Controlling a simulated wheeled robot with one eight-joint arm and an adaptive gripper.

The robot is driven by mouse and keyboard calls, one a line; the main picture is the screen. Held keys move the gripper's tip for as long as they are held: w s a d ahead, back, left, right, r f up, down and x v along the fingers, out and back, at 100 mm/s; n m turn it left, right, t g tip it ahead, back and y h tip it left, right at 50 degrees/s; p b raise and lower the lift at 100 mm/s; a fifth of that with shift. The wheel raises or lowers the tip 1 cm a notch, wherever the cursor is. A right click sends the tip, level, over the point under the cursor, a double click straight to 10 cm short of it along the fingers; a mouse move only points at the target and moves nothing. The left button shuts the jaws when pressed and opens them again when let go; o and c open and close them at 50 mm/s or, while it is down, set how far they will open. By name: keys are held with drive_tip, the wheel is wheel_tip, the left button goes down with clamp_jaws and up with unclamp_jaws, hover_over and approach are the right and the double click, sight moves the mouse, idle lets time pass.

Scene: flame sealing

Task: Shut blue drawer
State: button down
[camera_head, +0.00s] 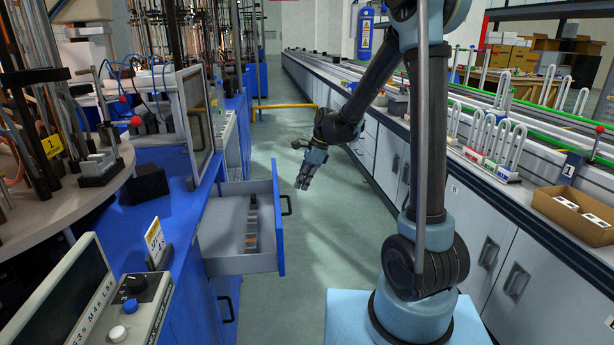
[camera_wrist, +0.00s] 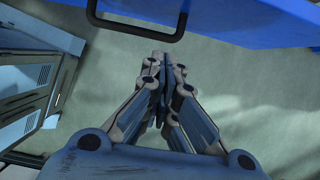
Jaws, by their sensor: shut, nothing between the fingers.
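The blue drawer (camera_head: 279,223) is pulled out from the blue workbench at the left in the head view. A row of small grey parts lies inside it. Its dark handle (camera_head: 287,204) is on the front face, and the handle also shows at the top of the wrist view (camera_wrist: 138,36), with the blue drawer front (camera_wrist: 250,22) beyond it. My gripper (camera_head: 304,180) hangs over the aisle, to the right of the drawer front and apart from it. In the wrist view my gripper (camera_wrist: 165,62) is shut and empty, with its fingertips a little short of the handle.
The blue workbench (camera_head: 180,215) with a control box (camera_head: 125,305) stands on the left. Grey cabinets (camera_head: 480,235) line the right side, with a cardboard box (camera_head: 575,213) on top. The green aisle floor (camera_head: 285,150) between them is clear. A yellow rail (camera_head: 285,106) crosses farther back.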

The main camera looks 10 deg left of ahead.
drive_tip(key=shift+s+a+f, duration=0.2)
drive_tip(key=shift+a+f, duration=0.3)
drive_tip(key=shift+a, duration=0.35)
drive_tip(key=shift+s+a+f, duration=0.2)
drive_tip(key=shift+a+f, duration=0.35)
drive_tip(key=shift+a, duration=0.3)
drive_tip(key=shift+s+a+f, duration=0.2)
drive_tip(key=shift+a+f, duration=0.3)
drive_tip(key=shift+a, duration=0.35)
